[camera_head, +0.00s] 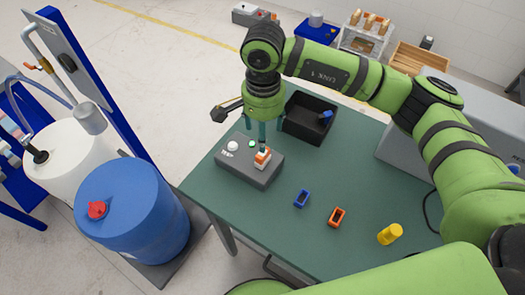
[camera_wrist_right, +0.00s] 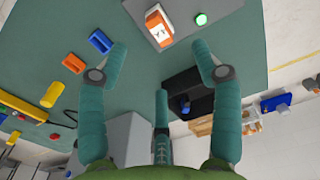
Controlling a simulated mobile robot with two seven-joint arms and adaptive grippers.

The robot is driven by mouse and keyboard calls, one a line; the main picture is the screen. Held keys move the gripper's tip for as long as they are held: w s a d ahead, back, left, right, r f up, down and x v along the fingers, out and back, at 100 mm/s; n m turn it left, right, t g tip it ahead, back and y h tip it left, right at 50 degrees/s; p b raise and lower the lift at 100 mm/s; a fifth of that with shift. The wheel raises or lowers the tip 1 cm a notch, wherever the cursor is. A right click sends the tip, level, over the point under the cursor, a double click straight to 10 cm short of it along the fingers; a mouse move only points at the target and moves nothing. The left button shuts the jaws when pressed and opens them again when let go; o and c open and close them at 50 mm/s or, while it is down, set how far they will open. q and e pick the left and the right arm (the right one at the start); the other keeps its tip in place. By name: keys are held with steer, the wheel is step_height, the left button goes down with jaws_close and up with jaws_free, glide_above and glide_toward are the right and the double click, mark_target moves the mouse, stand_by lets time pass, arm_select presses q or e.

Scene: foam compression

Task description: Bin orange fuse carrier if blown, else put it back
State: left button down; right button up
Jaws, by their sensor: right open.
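The orange fuse carrier (camera_head: 262,160) with a white body sits upright on the grey tester box (camera_head: 240,168). It also shows at the top of the wrist view (camera_wrist_right: 158,27), with a dark mark on its white face. A round green lamp (camera_wrist_right: 201,19) beside it looks lit. My right gripper (camera_head: 263,137) is just above and behind the carrier, pointing down. In the wrist view its fingers (camera_wrist_right: 160,55) are spread with nothing between them. The black bin (camera_head: 306,132) behind the box holds a blue piece (camera_head: 326,115). My left gripper is not in view.
A blue open holder (camera_head: 301,198), an orange open holder (camera_head: 337,217) and a yellow cylinder (camera_head: 390,234) stand on the green table (camera_head: 260,222). A white dome (camera_head: 232,146) is on the tester. A blue drum (camera_head: 130,210) stands left of the table.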

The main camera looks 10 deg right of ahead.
mark_target(263, 158)
steer(key=shift+s, duration=0.15)
steer(key=shift+f+b, duration=0.3)
steer(key=shift+f, duration=0.45)
step_height(263, 158, down, 7)
steer(key=b, duration=0.5)
steer(key=shift+r, duration=0.15)
steer(key=shift+w+f+b, duration=0.2)
steer(key=shift+f+b, duration=0.25)
steer(key=shift+b, duration=0.1)
steer(key=shift+r, duration=0.1)
steer(key=shift+b, duration=0.45)
